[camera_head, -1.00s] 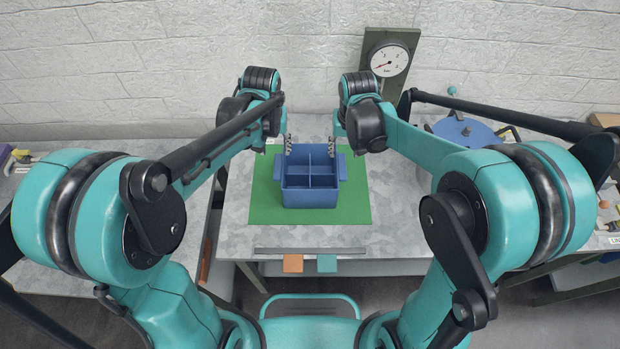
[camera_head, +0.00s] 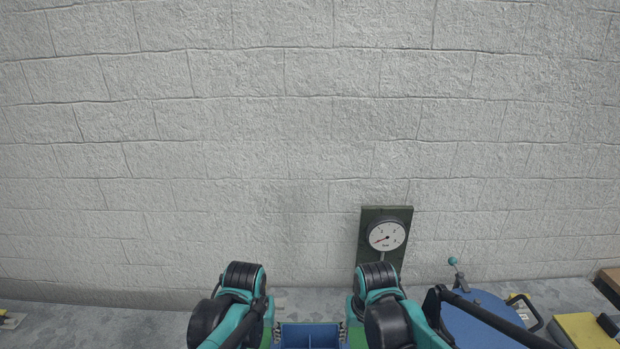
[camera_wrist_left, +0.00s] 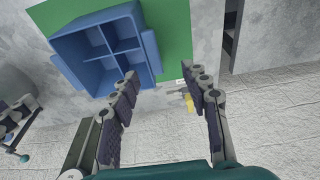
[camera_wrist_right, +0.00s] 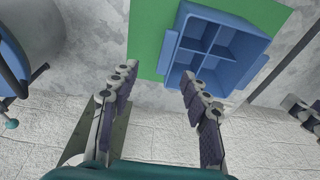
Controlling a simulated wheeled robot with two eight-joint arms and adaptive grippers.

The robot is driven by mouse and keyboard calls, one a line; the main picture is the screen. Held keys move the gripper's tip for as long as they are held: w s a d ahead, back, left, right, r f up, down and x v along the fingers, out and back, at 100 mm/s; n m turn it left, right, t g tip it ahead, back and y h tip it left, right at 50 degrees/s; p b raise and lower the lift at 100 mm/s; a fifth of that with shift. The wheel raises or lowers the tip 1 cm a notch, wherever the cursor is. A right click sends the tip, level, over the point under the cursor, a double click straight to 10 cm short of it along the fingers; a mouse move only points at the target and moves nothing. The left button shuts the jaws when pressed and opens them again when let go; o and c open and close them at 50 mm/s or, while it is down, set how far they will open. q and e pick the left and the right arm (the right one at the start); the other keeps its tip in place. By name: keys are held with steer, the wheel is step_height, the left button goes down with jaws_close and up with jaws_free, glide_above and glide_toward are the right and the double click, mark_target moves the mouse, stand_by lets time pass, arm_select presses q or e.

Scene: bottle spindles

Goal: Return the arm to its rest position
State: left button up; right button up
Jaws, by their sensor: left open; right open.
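Both my arms reach forward over the table at the bottom of the head view, one on each side of a blue divided crate. My left gripper (camera_wrist_left: 167,92) is open and empty in the left wrist view. My right gripper (camera_wrist_right: 160,88) is open and empty in the right wrist view. In the head view both grippers are mostly hidden behind the wrists. The blue crate (camera_head: 310,328) is cut off by the lower edge of the head view. Its compartments look empty in the left wrist view (camera_wrist_left: 75,62) and the right wrist view (camera_wrist_right: 240,28).
The crate sits on a green mat (camera_wrist_right: 150,40) on a grey table. A gauge (camera_head: 387,236) on a dark panel stands at the back. A round blue lid (camera_head: 485,318) and a yellow block (camera_head: 585,330) are at the right. A pale block wall rises behind.

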arm_select(q)
steer(key=s+a+f+t+b, duration=0.2)
steer(key=s+a+b, duration=0.1)
steer(key=s, duration=0.4)
steer(key=s+a+f+t+b, duration=0.2)
steer(key=s+a+b, duration=0.1)
steer(key=s, duration=0.4)
steer(key=shift+t+b, duration=0.4)
arm_select(e)
steer(key=s+d+f+t, duration=0.2)
steer(key=s+d, duration=0.1)
steer(key=s, duration=0.4)
steer(key=s+d+f+t, duration=0.2)
steer(key=s+d, duration=0.1)
steer(key=s, duration=0.4)
steer(key=shift+d+t, duration=0.15)
steer(key=shift+t, duration=0.25)
